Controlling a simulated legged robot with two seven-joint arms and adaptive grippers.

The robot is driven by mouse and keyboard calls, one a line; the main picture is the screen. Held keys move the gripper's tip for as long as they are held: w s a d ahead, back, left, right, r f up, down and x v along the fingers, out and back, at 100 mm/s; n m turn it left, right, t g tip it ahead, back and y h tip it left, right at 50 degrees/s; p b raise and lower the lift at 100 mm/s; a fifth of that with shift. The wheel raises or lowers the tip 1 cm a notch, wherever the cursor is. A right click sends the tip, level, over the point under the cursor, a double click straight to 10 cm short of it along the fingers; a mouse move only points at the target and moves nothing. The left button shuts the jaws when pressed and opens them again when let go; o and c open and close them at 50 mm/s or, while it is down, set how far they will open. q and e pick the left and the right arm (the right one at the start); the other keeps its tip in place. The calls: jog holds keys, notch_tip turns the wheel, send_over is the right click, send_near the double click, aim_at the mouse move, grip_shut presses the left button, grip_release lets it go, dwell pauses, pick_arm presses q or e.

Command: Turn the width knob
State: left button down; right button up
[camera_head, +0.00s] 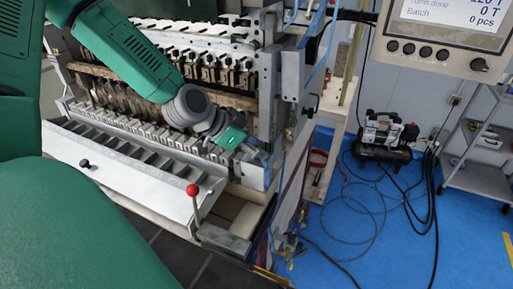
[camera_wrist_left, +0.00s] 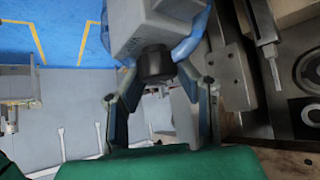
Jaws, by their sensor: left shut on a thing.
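The width knob (camera_wrist_left: 156,64) is a short dark cylinder on a pale grey block, in the upper middle of the left wrist view. My left gripper (camera_wrist_left: 153,70) has one finger on each side of it and is shut on it. In the head view my left gripper (camera_head: 256,152) is at the right end of the coil winder's (camera_head: 150,118) front row, below the grey upright frame. The knob is too small or hidden to make out there. My right gripper is in neither view.
A sloped pale tray (camera_head: 125,165) with compartments runs along the machine's front. A red-ball lever (camera_head: 193,191) rises at its right end. A panel with a screen (camera_head: 447,18) hangs at upper right. A black compressor (camera_head: 385,138) and trailing cables lie on the blue floor.

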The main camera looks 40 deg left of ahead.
pick_arm(q)
jog(key=shift+s+f, duration=0.4)
dwell(0.8)
jog(key=c, duration=1.2)
grip_release()
jog(key=shift+o, duration=0.2)
jog(key=shift+w+a+r, duration=0.1)
jog(key=shift+a+r, duration=0.05)
jog(key=shift+a, duration=0.2)
